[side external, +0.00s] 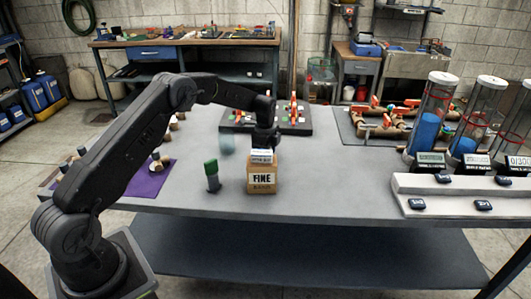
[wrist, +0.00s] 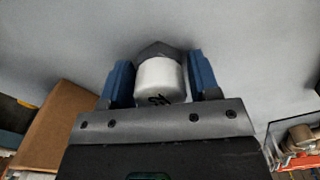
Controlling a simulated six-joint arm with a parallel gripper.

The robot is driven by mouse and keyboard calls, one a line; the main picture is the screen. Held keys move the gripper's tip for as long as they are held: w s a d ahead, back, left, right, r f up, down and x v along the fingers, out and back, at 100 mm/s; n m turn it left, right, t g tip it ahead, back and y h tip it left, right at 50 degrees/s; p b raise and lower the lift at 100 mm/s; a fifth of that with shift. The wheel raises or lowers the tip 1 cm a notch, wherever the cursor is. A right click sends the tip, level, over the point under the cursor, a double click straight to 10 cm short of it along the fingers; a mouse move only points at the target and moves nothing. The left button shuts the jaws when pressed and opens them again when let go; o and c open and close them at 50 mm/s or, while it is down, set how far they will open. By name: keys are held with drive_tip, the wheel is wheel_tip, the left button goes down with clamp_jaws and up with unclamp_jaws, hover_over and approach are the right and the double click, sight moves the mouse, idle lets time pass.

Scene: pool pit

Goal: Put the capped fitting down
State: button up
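The capped fitting (wrist: 158,82) shows in the wrist view as a white cylinder with a dark grey hex-shaped end and a dark mark on its side. It sits between the two blue fingers of my gripper (wrist: 161,76), which lie against both its sides. In the side view my gripper (side external: 264,142) points down just behind the cardboard box marked FINE (side external: 261,180). The fingertips and the fitting are hidden there. Grey tabletop fills the wrist view beyond the fitting; I cannot tell whether the fitting touches it.
A green-topped bottle (side external: 211,176) stands left of the box. A purple mat (side external: 150,182) with small parts lies further left. A dark board with pegs (side external: 266,122) is behind. Clear cylinders (side external: 430,115) stand at right. The table right of the box is clear.

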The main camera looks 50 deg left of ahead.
drive_tip(key=shift+o, duration=1)
wheel_tip(320, 180, up, 13)
drive_tip(key=s+d+r+n+t, duration=0.1)
drive_tip(key=s+d+r+n, duration=0.2)
drive_tip(key=s+d+r, duration=0.45)
drive_tip(key=s+d+r+n+t, duration=0.2)
drive_tip(key=s+d+r+n, duration=0.2)
drive_tip(key=s+r, duration=0.35)
drive_tip(key=s+d+f+n+t, duration=0.1)
drive_tip(key=s+d+f+n, duration=0.1)
drive_tip(key=s, duration=0.8)
drive_tip(key=s+d+f+n+t, duration=0.1)
drive_tip(key=s+d+n, duration=0.3)
drive_tip(key=s, duration=0.7)
drive_tip(key=shift+s+d+f+n+t, duration=0.15)
drive_tip(key=shift+d+f+n+t, duration=0.15)
drive_tip(key=shift+d+f, duration=0.1)
